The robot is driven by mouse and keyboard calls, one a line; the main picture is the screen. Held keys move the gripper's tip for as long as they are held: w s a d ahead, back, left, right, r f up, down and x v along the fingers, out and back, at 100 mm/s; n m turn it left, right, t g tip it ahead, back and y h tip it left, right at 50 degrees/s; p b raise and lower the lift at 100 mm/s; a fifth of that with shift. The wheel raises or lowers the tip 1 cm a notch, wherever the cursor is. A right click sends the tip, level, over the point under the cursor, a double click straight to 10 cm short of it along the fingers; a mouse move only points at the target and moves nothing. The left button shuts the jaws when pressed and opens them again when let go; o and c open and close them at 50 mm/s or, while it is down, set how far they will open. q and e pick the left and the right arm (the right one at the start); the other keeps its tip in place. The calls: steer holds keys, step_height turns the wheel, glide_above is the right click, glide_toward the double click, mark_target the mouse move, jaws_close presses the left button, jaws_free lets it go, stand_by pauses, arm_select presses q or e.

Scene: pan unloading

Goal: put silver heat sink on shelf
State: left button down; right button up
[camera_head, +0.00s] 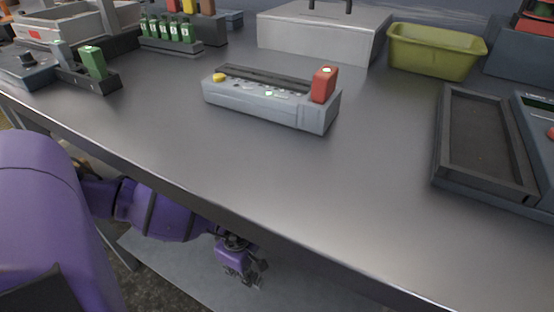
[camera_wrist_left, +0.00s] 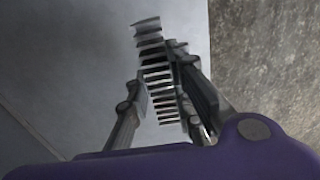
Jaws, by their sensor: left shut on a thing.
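The silver heat sink (camera_wrist_left: 158,82), a stack of thin bright fins, is between the fingers of my left gripper (camera_wrist_left: 163,68) in the left wrist view. The gripper is shut on it. In the head view my left gripper (camera_head: 245,270) reaches under the front edge of the table, over the grey lower shelf (camera_head: 165,262). I cannot make out the heat sink there. The shelf also shows in the left wrist view (camera_wrist_left: 60,50). I cannot tell whether the heat sink touches the shelf. My right gripper is in neither view.
The tabletop (camera_head: 260,180) is above my left gripper, and its front edge runs close over my arm. A grey device with a red block (camera_head: 270,110) stands on it. A black tray (camera_head: 485,150) lies at the right and a yellow-green bin (camera_head: 435,55) behind. Rough floor (camera_wrist_left: 270,60) lies beside the shelf.

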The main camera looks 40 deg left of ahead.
arm_select(q)
steer(key=w+d+f+b, duration=0.1)
steer(key=w+f, duration=0.1)
steer(key=w+d+f+b, duration=0.1)
steer(key=w+f, duration=0.1)
steer(key=w+d+f+b, duration=0.1)
steer(key=w+f, duration=0.1)
steer(key=w, duration=0.1)
steer(key=shift+f+b, duration=0.3)
steer(key=shift+w+d+f, duration=0.15)
steer(key=shift+w+f, duration=0.15)
steer(key=shift+w+d+f+b, duration=0.1)
steer(key=shift+w+f+b, duration=0.15)
steer(key=shift+b, duration=0.1)
steer(key=shift+w+f+b, duration=0.1)
steer(key=shift+f+b, duration=0.5)
steer(key=shift+f, duration=1)
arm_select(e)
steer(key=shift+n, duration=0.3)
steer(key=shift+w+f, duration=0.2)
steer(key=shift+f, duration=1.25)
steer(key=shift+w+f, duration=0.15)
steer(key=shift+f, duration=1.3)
arm_select(q)
steer(key=shift+f, duration=0.15)
steer(key=c, duration=1.6)
jaws_free()
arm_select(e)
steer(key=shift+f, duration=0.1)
